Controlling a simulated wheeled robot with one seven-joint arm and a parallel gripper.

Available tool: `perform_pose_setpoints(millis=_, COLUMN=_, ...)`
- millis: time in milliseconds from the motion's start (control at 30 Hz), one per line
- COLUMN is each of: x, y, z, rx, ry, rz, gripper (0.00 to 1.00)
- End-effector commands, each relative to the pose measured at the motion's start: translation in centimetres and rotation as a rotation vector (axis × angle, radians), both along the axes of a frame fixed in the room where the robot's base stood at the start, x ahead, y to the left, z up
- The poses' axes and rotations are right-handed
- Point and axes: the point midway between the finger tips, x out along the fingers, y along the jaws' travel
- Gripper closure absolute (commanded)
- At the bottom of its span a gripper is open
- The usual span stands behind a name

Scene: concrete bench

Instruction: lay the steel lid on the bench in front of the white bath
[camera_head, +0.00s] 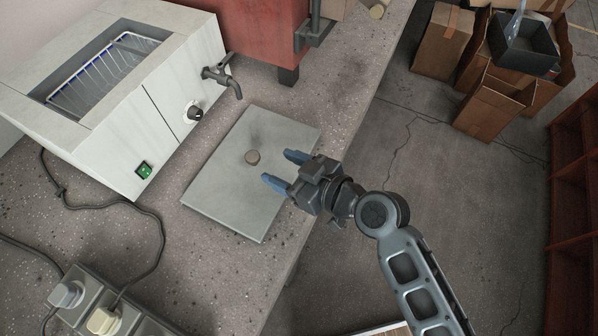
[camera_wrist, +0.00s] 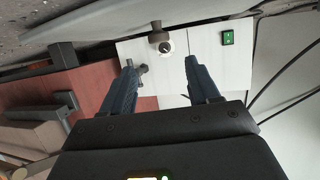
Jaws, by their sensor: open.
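The steel lid (camera_head: 225,190) is a flat grey plate with a round knob (camera_head: 252,157). It appears to lie flat on the bench (camera_head: 345,80), in front of the white bath (camera_head: 120,110). The bath is open on top and shows a wire basket (camera_head: 105,75) inside. My gripper (camera_head: 281,170) is open and empty over the lid's right part, its fingertips pointing at the knob and a little apart from it. In the wrist view, the lid (camera_wrist: 95,25) runs along the top, and its knob (camera_wrist: 157,34) shows beyond the gap between the open fingers (camera_wrist: 160,66).
A tap (camera_head: 228,80) and a dial (camera_head: 194,112) stick out from the bath's front. A red cabinet (camera_head: 262,35) stands behind. A power strip (camera_head: 95,295) with cables lies at the lower left. The bench edge runs close along the lid's right side. Cardboard boxes (camera_head: 490,105) stand on the floor.

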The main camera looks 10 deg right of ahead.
Motion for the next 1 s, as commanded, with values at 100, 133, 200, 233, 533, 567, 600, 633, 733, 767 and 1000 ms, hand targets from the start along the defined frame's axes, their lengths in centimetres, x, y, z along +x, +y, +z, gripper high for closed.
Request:
perform_pose_setpoints(millis=100, x=-1.5, y=-1.2, z=0.6, rx=0.0, ry=0.0, rz=0.0, gripper=0.4)
perform_pose_setpoints(millis=133, x=-1.7, y=-1.5, z=0.8, rx=0.0, ry=-0.001, rz=-0.001, gripper=0.4)
perform_pose_setpoints(millis=200, x=-2.2, y=-1.9, z=1.1, rx=0.001, ry=-0.002, rz=0.0, gripper=0.4)
perform_pose_setpoints(millis=233, x=-2.4, y=-2.0, z=1.2, rx=0.002, ry=-0.001, rz=0.001, gripper=0.4)
perform_pose_setpoints(millis=533, x=-2.8, y=-2.4, z=1.6, rx=0.001, ry=-0.002, rz=0.001, gripper=0.4)
perform_pose_setpoints(millis=567, x=-2.8, y=-2.4, z=1.6, rx=0.001, ry=-0.002, rz=0.001, gripper=0.4)
perform_pose_setpoints(millis=600, x=-2.8, y=-2.4, z=1.5, rx=0.001, ry=-0.001, rz=-0.002, gripper=0.4)
perform_pose_setpoints(millis=633, x=-3.0, y=-2.6, z=1.4, rx=0.0, ry=0.001, rz=-0.007, gripper=0.4)
perform_pose_setpoints(millis=733, x=-4.3, y=-3.7, z=0.7, rx=-0.008, ry=0.019, rz=-0.052, gripper=0.4)
perform_pose_setpoints(millis=767, x=-4.9, y=-4.3, z=0.4, rx=-0.013, ry=0.027, rz=-0.076, gripper=0.4)
perform_pose_setpoints(millis=1000, x=-13.1, y=-10.7, z=-0.8, rx=-0.043, ry=0.075, rz=-0.343, gripper=0.4)
